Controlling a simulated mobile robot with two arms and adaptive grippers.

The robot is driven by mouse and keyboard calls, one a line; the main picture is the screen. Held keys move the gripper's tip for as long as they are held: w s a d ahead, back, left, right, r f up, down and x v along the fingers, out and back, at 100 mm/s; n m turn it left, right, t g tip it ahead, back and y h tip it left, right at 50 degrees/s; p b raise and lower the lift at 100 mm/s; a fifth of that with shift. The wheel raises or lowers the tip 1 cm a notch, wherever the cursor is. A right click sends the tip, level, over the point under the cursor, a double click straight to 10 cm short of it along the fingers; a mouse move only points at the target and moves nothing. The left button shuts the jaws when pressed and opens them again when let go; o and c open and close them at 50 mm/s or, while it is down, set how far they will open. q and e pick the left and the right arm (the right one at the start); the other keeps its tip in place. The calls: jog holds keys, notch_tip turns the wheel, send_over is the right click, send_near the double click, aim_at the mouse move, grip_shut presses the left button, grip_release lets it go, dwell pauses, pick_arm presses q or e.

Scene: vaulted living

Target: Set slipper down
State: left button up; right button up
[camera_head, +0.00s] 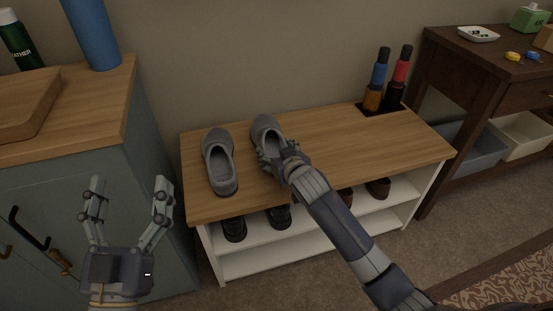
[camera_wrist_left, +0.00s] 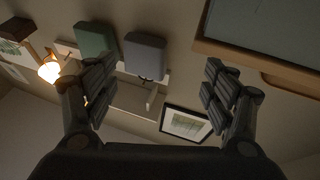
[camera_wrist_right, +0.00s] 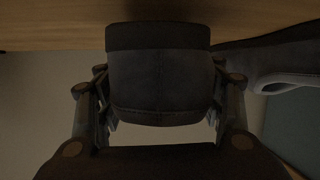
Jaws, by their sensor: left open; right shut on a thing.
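Two grey slippers are at the left part of the wooden bench top (camera_head: 345,140). The left slipper (camera_head: 219,165) lies on the wood with its opening up. The right slipper (camera_head: 266,132) is beside it, a small gap apart, at the tip of my right gripper (camera_head: 276,160). My right gripper is shut on this slipper; in the right wrist view its dark heel (camera_wrist_right: 160,75) fills the space between the fingers. I cannot tell whether its sole touches the wood. My left gripper (camera_head: 130,205) is open and empty, in front of the blue-grey cabinet.
Bottles (camera_head: 379,80) stand in a dark holder at the bench's back right. Dark shoes (camera_head: 279,217) sit on the white shelf (camera_head: 250,262) below. A cabinet (camera_head: 150,170) stands at left, a dark side table (camera_head: 480,60) at right. The bench's middle is clear.

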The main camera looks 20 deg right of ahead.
jog(key=shift+f, duration=0.75)
pick_arm(q)
jog(key=r, duration=0.1)
jog(key=s+r+t, duration=0.2)
jog(key=shift+r+h, duration=0.3)
jog(key=shift+b, duration=0.3)
pick_arm(e)
jog(key=shift+f, duration=0.15)
jog(key=o, duration=1.1)
jog(key=shift+o, duration=0.2)
